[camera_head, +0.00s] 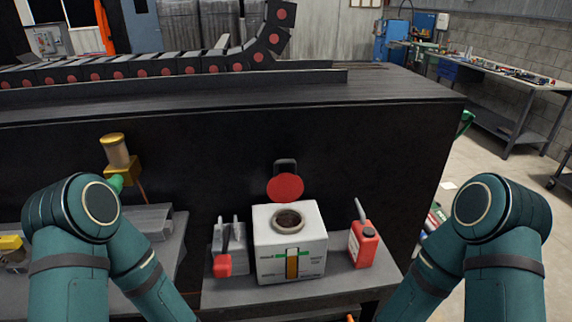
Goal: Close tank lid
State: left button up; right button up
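A white box-shaped tank (290,259) stands on a grey shelf in the middle, with a gauge window and green stripe on its front. Its round filler opening (289,222) on top is uncovered. The red round lid (285,188) stands raised behind the opening, tilted up, with a dark bracket above it. My left and right arms come in from the two sides, and only their teal links show. Both grippers are outside the picture.
A red canister (363,244) with a grey spout stands right of the tank. A red-tipped item (223,264) and grey box parts sit to its left. A gold-topped fitting (118,152) is on the left of the black machine wall (370,130).

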aim_at(284, 188)
jog(key=k+l+z, duration=0.2)
jog(key=l+z, duration=0.2)
jog(key=k+l+z, duration=0.15)
jog(key=l+z, duration=0.25)
jog(key=i+j, duration=0.25)
jog(key=j, duration=0.1)
